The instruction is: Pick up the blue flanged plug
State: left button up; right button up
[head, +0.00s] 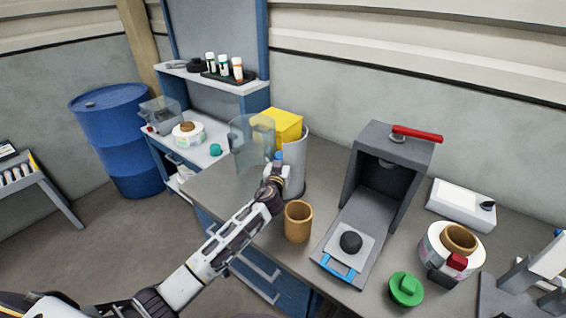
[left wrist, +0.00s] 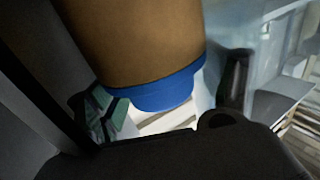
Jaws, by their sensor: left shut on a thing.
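The blue flanged plug (head: 278,155) shows as a small blue spot at the tip of my left gripper (head: 277,167), which is shut on it beside the grey cylinder. In the left wrist view the blue plug (left wrist: 165,92) shows large, with a wide band and a narrower round part below. A brown surface (left wrist: 140,40) covers its upper side in that view; I cannot tell whether they touch. The dark gripper parts (left wrist: 170,150) hide some of the scene. My right gripper does not show.
A brown tube (head: 298,222) stands on the bench right of my left gripper. A grey press (head: 385,165) with a red handle, a green flanged plug (head: 406,289) and a white reel (head: 438,240) are further right. A clear cylinder (head: 248,145) and yellow box (head: 285,122) stand behind.

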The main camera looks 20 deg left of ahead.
aim_at(283, 155)
pick_arm(q)
jog(key=shift+r, duration=0.8)
notch_tip(283, 155, up, 15)
jog(key=shift+c, duration=0.2)
jog(key=shift+r, duration=0.75)
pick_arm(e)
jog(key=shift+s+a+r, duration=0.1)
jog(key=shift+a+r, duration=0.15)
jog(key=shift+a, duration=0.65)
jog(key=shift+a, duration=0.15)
